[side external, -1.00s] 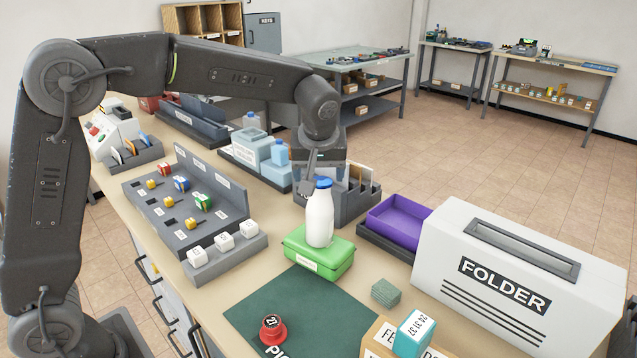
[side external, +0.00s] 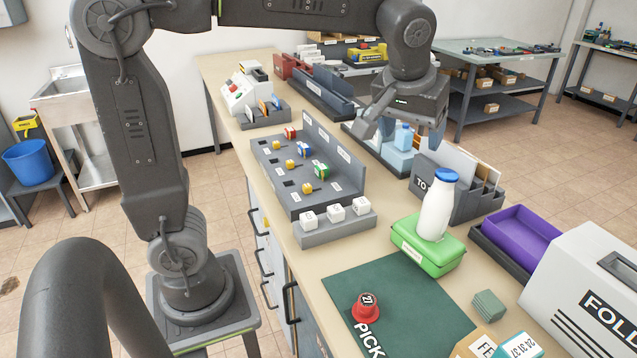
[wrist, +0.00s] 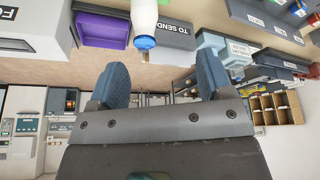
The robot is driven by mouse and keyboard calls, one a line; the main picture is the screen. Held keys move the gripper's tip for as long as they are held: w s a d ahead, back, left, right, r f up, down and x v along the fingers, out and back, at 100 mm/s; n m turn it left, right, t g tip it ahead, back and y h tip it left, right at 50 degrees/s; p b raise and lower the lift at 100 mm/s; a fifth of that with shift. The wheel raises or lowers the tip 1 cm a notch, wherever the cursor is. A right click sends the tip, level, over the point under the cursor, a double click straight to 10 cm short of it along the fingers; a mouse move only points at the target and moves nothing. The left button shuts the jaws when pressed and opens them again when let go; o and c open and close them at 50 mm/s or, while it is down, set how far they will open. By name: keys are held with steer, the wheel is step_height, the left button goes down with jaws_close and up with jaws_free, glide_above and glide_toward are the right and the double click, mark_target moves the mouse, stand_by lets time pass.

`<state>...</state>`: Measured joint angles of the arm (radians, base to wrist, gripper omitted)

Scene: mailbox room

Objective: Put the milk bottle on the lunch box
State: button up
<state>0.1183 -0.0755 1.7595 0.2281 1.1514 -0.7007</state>
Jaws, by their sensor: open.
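The white milk bottle (side external: 437,207) with a blue cap stands upright on the lid of the green lunch box (side external: 421,259) in the side external view. The lunch box lies shut on the table at the edge of the dark green mat. My gripper (side external: 402,133) is open and empty, above and to the left of the bottle, apart from it. In the wrist view my gripper (wrist: 163,72) shows both blue fingers spread with nothing between them. The bottle (wrist: 144,20) appears beyond them at the top, and the lunch box is out of that view.
The purple tray (side external: 522,236) and the white folder box (side external: 585,290) stand to the right. A grey letter sorter (side external: 470,185) is behind the bottle. The grey block rack (side external: 305,175) is to the left. A red stamp (side external: 366,307) sits on the green mat (side external: 400,310).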

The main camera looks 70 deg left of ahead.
steer(key=s+f+m+t+h, duration=0.1)
steer(key=s+f+m, duration=0.2)
steer(key=s, duration=0.5)
steer(key=s+f+m+h, duration=0.1)
steer(key=s+f+m, duration=0.2)
steer(key=s, duration=0.6)
steer(key=shift+a+f+t, duration=0.35)
steer(key=shift+f+t, duration=0.05)
steer(key=shift+f, duration=0.1)
